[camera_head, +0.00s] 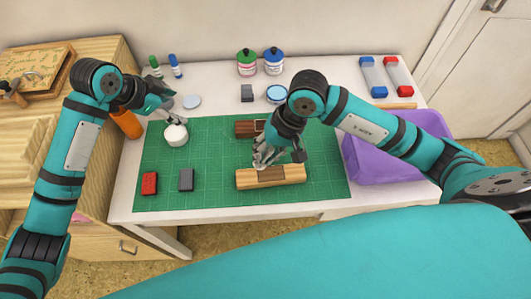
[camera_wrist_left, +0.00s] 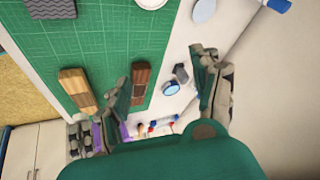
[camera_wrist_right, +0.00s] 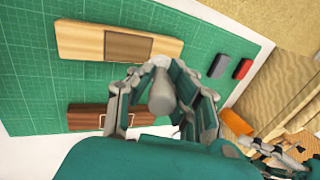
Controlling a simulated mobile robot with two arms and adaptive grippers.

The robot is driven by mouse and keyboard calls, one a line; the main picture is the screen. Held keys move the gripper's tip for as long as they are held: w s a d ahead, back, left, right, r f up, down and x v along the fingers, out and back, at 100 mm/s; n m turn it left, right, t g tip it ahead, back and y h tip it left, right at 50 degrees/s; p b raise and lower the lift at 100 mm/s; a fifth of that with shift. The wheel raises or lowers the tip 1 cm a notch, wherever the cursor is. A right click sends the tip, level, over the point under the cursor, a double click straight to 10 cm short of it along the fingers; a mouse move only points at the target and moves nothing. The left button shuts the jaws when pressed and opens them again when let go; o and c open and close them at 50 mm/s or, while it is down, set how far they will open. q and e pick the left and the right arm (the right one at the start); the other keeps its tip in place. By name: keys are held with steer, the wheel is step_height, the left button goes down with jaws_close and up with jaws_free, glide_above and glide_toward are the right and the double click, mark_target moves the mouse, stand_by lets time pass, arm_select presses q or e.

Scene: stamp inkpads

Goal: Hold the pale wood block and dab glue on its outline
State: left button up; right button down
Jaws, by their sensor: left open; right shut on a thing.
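The pale wood block (camera_head: 296,175) lies on the green mat near its front edge, with a brown rectangle on its middle. It also shows in the right wrist view (camera_wrist_right: 80,40). My right gripper (camera_head: 266,158) is just above its far side, shut on a grey dabber (camera_wrist_right: 161,95). The dabber's whitish end overlaps the block's far long edge in the right wrist view; I cannot tell whether it touches. My left gripper (camera_head: 172,107) is open and empty above a white round pot (camera_head: 176,136), which also shows in the left wrist view (camera_wrist_left: 152,4). A white lid (camera_head: 192,101) lies behind it.
A dark wood block (camera_head: 244,128) lies behind the pale one. Red (camera_head: 149,183) and grey (camera_head: 186,180) blocks lie front left. A blue pad (camera_head: 277,93) and ink bottles (camera_head: 247,63) stand behind; a purple bin (camera_head: 385,165) is right. The mat's centre left is clear.

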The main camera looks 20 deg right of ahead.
mark_target(244, 177)
arm_select(q)
steer(key=s+d+f+m+g+y, duration=0.1)
steer(key=s+d+f+m+g, duration=0.1)
steer(key=s+d+f, duration=0.45)
steer(key=s+d+f+m+g, duration=0.1)
steer(key=s+d+m+g, duration=0.15)
steer(key=s, duration=0.65)
steer(key=shift+x, duration=4.35)
steer(key=c, duration=1)
steer(key=shift+o, duration=0.2)
